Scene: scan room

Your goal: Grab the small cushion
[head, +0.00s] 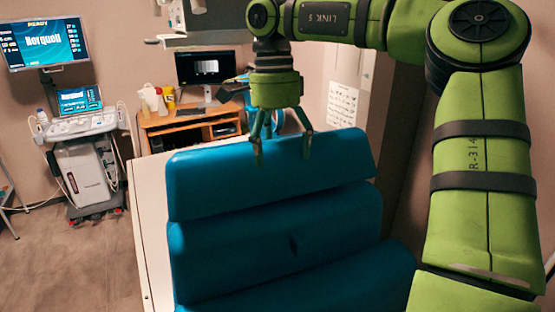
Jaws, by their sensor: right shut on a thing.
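The small cushion (215,185) is a blue padded block at the top of a stack of blue padded sections in the middle of the head view. My right gripper (282,158) comes down from above at its top edge. Its two fingers are spread apart and shut on the small cushion, with the fingertips over the upper part of the blue face. How deep the grip goes is hard to tell. My left gripper is not in view.
More blue padding (240,250) lies directly below, beside a white edge (150,230). A wooden desk (190,125) with a monitor (206,67) stands behind. A medical cart (85,165) with screens stands at left. Grey floor at lower left is clear.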

